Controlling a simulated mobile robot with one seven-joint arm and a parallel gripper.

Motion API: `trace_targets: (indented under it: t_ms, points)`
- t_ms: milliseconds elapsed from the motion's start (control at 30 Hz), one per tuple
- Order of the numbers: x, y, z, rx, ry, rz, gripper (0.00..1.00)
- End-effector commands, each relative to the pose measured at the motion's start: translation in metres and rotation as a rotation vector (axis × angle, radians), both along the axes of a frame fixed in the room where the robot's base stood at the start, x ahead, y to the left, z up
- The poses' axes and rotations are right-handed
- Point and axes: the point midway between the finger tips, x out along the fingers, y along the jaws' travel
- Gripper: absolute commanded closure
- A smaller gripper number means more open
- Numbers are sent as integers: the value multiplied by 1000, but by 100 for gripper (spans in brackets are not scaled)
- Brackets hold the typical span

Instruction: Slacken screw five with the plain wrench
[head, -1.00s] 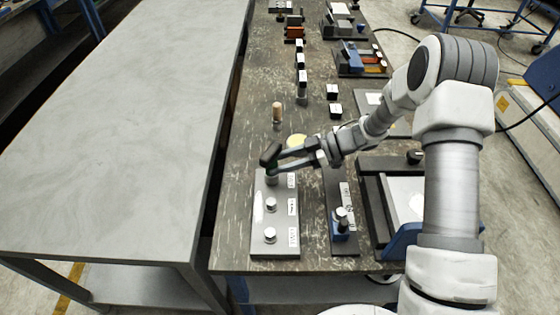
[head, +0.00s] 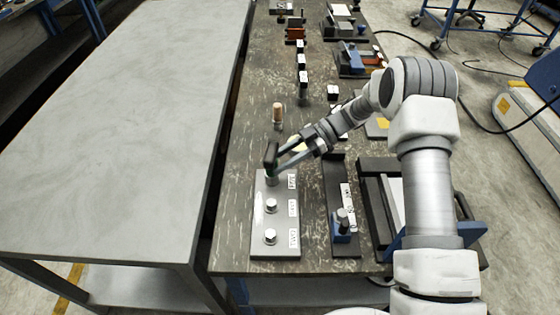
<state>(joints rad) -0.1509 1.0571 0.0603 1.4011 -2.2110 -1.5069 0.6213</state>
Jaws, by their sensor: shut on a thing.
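A grey plate (head: 262,247) lies at the near left of the dark workbench, with a row of screws and white labels. Two silver hex screws show clearly, the middle one (head: 271,205) and the near one (head: 270,237). A third screw (head: 272,181) at the far end is partly hidden under the tool. My gripper (head: 276,165) is shut on a dark-handled tool (head: 271,154), seemingly the wrench, over that far screw. The handle top stands above the fingers. I cannot tell how the tool's lower end fits on the screw. The labels are too small to read.
A wooden-handled tool (head: 277,112) stands upright behind the plate. A dark stand with a blue block (head: 342,232) is right of the plate. Several small blocks line the bench farther back. A bare grey table (head: 120,130) is at left.

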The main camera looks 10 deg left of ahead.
Motion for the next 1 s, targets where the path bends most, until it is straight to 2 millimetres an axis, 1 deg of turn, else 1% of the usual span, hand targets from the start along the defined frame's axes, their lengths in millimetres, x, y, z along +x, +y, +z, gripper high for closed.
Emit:
trace_targets:
  t_ms: [167,533,600,1000]
  points:
    - [0,3,0,5,0,23,100]
    - [3,6,-1,6,-1,204,100]
    - [3,5,2,6,1,202,100]
    - [2,6,4,8,2,139,100]
